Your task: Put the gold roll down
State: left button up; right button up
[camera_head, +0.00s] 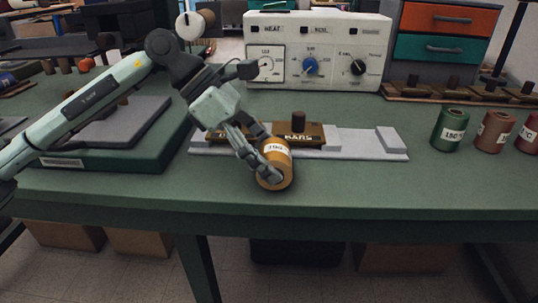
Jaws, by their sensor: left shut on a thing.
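The gold roll (279,154) is a short gold cylinder with a white label, at the front of the green bench (350,187). My left gripper (265,170) is shut on it from the left and above, with fingers partly covering its near side. The roll is tilted toward the camera. I cannot tell whether its lower edge touches the bench. My right gripper is not in view.
Behind the roll is a light grey plate (365,146) holding a brass block (312,133) with a dark knob. A control box (317,40) stands behind.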

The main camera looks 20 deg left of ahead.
pick_arm(q)
jog(key=shift+f, duration=0.1)
jog(key=o, duration=1.4)
jog(key=v, duration=1.2)
